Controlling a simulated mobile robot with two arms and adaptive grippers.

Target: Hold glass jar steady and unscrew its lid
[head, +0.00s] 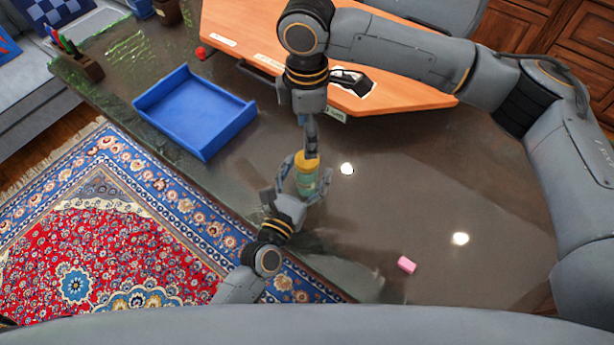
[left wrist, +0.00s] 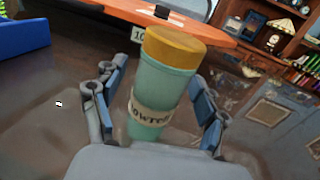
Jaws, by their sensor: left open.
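The jar (head: 307,184) is pale green with a yellow-orange lid (head: 305,160). It stands on the dark glossy table. In the left wrist view the jar (left wrist: 160,95) shows a cream label with dark lettering, and its lid (left wrist: 172,46) is on. My left gripper (head: 305,178) is open around the jar, one finger on each side. In the left wrist view visible gaps separate the fingers from the jar. My right gripper (head: 311,140) points down from above and its fingers are close to the lid. Its finger opening is seen edge-on, and contact with the lid is unclear.
A blue tray (head: 195,112) lies left of the jar. A raised orange wooden board (head: 420,92) is behind it. A pink block (head: 406,264) lies to the front right. The table right of the jar is mostly clear. A pen holder (head: 80,65) stands at the far left.

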